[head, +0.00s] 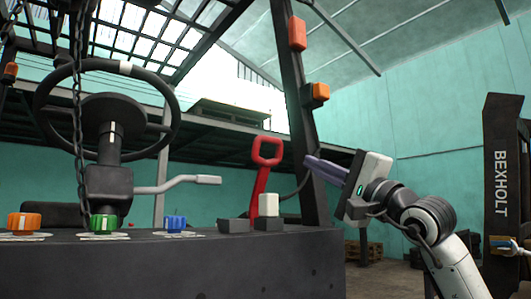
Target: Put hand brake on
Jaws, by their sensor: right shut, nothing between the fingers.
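The hand brake looks to be the red lever (261,182) with a looped handle. It stands nearly upright on the dark dashboard (200,268), leaning slightly right toward its top. My right gripper (308,160) comes in from the right, to the right of the red handle. Its purple-grey fingers point left and are shut with nothing between them. They overlap the dark pillar in the picture, and a gap shows between the fingertips and the handle. My left gripper is not in view.
A dark pillar (297,110) with orange lamps rises right of the lever. A white block (268,205) stands by the lever's base. Left are a steering wheel (108,66), a grey column lever (180,183), a hanging chain (78,120) and orange, green and blue knobs (175,223).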

